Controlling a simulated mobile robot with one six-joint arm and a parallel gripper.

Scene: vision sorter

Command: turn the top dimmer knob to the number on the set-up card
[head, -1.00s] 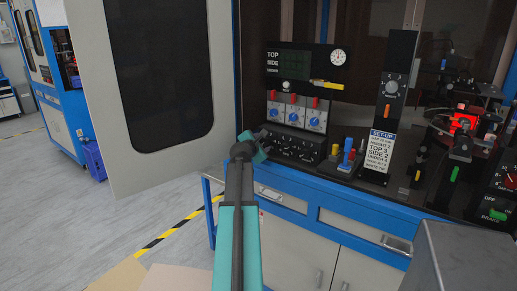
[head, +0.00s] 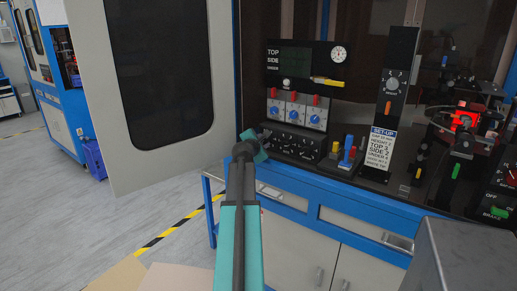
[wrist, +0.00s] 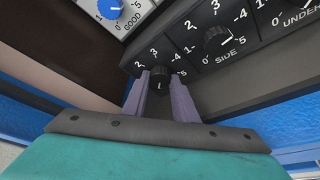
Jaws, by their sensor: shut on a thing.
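My gripper (wrist: 160,92) is shut on a black knob (wrist: 160,77), the leftmost of the dimmer row. Its fingers stand on either side of the knob. Numbers 2 and 3 show above it, with 4 and 5 to the right; its own label is hidden. A white mark shows on the knob, but I cannot tell which number it points at. In the head view, the dimmer panel (head: 310,147) stands low on the bench, with my gripper at its left end. The white set-up card (head: 380,150) appears to read TOP 3, in small print.
The side knob (wrist: 216,40) sits just right of the held one. Blue dials (head: 292,113) with red switches stand above the dimmers. An open grey door (head: 150,90) is at the left.

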